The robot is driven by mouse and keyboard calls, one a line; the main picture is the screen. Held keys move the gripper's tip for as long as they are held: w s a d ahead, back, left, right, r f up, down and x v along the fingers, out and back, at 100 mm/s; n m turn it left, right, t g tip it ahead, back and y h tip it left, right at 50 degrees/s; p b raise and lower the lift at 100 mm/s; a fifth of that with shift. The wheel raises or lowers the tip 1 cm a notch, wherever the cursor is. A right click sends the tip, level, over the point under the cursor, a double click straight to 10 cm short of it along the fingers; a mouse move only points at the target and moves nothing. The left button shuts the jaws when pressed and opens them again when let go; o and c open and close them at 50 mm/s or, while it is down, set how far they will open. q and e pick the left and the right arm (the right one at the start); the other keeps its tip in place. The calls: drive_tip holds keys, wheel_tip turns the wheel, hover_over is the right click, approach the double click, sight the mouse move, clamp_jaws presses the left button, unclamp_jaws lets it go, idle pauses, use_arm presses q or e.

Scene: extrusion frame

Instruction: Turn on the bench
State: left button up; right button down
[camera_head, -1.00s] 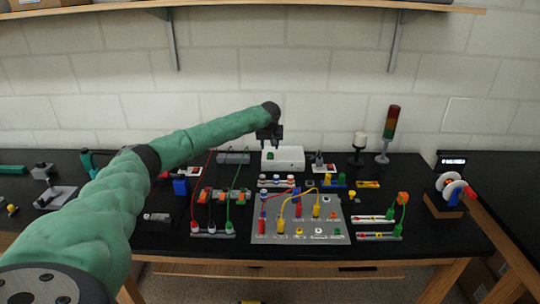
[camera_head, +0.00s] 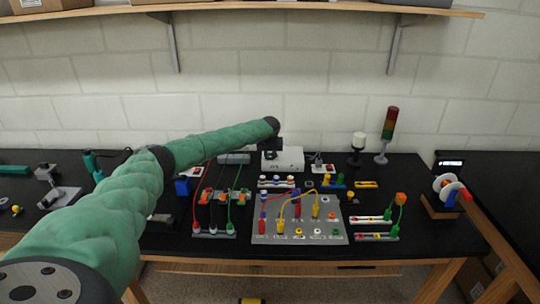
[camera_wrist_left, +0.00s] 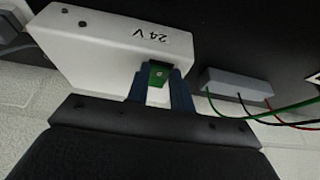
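A white power box (camera_head: 291,157) marked 24 V stands at the back middle of the bench. It fills the upper left of the left wrist view (camera_wrist_left: 95,50). A green switch (camera_wrist_left: 157,75) sits on its face. My left gripper (camera_head: 270,148) is at the box, with its fingertips beside the switch. In the left wrist view the two blue fingers (camera_wrist_left: 160,88) stand apart, one on each side of the switch. Whether they grip it or only flank it is unclear. The switch's tilt cannot be read. My right gripper is not in view.
A signal tower (camera_head: 388,135) and a lamp (camera_head: 359,143) stand right of the box. A grey panel (camera_head: 298,238) with colored plugs and cables lies in front. A grey terminal block (camera_wrist_left: 235,84) with green, black and red wires is close to the gripper.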

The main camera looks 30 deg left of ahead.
use_arm(q)
clamp_jaws()
drive_tip(key=shift+w+r, duration=0.1)
drive_tip(key=shift+w, duration=0.05)
drive_tip(key=shift+w+a+r+g+h, duration=0.15)
drive_tip(key=shift+g+h, duration=0.15)
drive_tip(key=shift+g, duration=0.3)
drive_tip(key=shift+w+r+g+h+b, duration=0.1)
drive_tip(key=shift+w+g+h+b, duration=0.05)
drive_tip(key=shift+g+h+b, duration=0.2)
drive_tip(key=shift+a+r+g, duration=0.1)
drive_tip(key=shift+a+g, duration=0.1)
drive_tip(key=shift+g, duration=0.25)
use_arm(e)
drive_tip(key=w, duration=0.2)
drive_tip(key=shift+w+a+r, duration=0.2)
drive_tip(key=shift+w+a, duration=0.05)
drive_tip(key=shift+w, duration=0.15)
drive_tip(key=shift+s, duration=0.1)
